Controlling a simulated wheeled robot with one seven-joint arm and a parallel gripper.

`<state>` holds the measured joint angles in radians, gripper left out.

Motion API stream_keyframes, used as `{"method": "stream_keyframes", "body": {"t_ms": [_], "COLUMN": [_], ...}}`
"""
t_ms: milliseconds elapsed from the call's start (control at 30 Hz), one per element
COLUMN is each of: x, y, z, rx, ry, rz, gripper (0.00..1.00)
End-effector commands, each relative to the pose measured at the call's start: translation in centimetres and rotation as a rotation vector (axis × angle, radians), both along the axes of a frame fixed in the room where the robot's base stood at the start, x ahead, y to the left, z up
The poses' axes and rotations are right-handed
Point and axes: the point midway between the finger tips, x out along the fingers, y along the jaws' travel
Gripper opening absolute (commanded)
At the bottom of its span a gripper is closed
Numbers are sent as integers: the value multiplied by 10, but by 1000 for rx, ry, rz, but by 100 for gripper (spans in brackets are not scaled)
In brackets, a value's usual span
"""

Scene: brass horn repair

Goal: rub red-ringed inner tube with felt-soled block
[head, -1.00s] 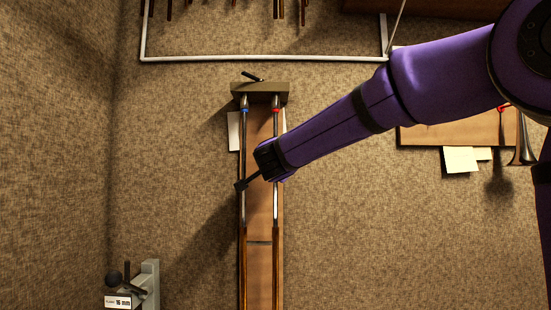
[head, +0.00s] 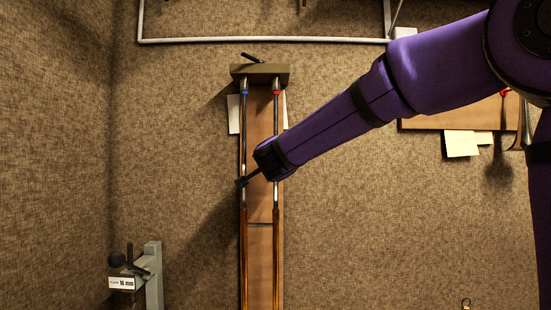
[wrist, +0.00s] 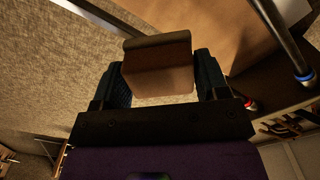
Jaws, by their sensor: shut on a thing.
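The red-ringed inner tube (head: 275,195) runs down the board on the right of the pair, its red ring near the far clamp. Part of it is hidden under my arm. The blue-ringed tube (head: 244,130) lies parallel on its left; it also shows in the wrist view (wrist: 283,38). My gripper (wrist: 160,84) is shut on the felt-soled block (wrist: 158,72), a brown wooden block with a dark sole facing away from the palm. In the head view my gripper (head: 250,177) is over the tubes. I cannot tell whether the felt touches a tube.
A clamp block (head: 260,75) holds the tubes' far ends on the wooden board (head: 260,210). A white rack frame (head: 260,40) lies beyond. A grey stand with a label (head: 152,275) is at lower left. A wooden panel with notes (head: 460,145) is at right.

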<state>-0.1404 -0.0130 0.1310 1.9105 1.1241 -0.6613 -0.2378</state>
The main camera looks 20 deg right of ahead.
Motion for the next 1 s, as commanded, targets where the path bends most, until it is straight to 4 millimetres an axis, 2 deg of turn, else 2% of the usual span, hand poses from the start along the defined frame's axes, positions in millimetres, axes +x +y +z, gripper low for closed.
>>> {"method": "stream_keyframes", "body": {"t_ms": [600, 1000], "x": [-50, -55], "y": [17, 19], "z": [1, 1], "rx": [1, 0], "ry": [-2, -2], "rz": [1, 2], "gripper": [49, 49]}}
